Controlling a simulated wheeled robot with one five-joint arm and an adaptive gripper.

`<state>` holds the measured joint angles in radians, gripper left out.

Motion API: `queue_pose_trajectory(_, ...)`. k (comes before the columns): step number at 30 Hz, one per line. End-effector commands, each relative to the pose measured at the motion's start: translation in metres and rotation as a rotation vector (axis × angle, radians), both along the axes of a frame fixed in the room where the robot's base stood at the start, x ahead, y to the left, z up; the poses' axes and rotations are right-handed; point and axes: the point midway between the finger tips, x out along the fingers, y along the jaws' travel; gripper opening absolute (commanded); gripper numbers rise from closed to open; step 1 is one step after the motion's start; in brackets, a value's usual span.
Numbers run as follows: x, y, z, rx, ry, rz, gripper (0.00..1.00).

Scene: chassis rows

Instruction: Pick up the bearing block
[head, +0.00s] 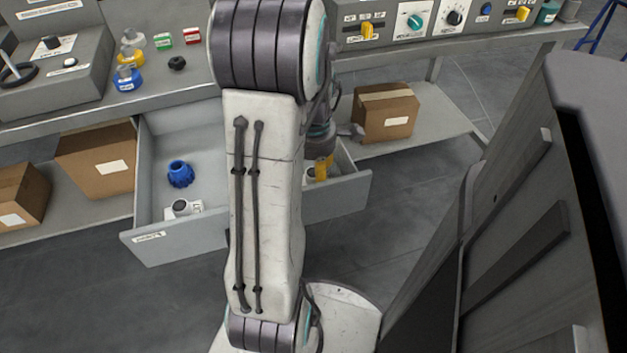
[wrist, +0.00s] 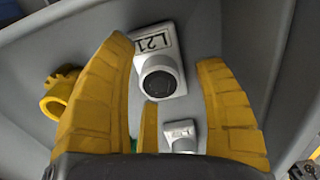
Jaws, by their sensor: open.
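In the wrist view, a white bearing block (wrist: 163,76) with a round dark bore and an "L21" label lies on the grey drawer floor. It shows between the yellow fingers of my gripper (wrist: 164,52), which are spread and empty. I cannot tell how far above it they are. A second, smaller-looking white block (wrist: 180,136) shows lower, between the fingers and partly hidden. In the head view, my gripper's yellow finger (head: 322,168) shows at the drawer's right part, mostly behind my arm. A white block with a round bore (head: 181,208) sits in the drawer's left part.
The open grey drawer (head: 165,252) has raised walls around these parts. A blue ribbed part (head: 181,174) stands inside it. A yellow ring-ended part (wrist: 58,97) lies left of my fingers. The workbench (head: 190,92) overhangs behind, and cardboard boxes (head: 386,112) rest on the lower shelf.

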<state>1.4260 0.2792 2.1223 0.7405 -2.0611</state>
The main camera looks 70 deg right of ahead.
Motion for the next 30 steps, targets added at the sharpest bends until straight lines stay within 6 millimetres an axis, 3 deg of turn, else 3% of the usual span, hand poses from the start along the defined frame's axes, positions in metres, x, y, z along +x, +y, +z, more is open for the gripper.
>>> queue_pose_trajectory(5,0.0000,0.0000,0.0004,0.000,0.000,0.000,0.66)
queue_pose_trajectory(27,0.0001,-0.0001,0.0004,-0.001,-0.001,0.000,0.00)
queue_pose_trajectory(30,0.0001,-0.0004,0.0007,-0.002,0.000,0.000,0.00)
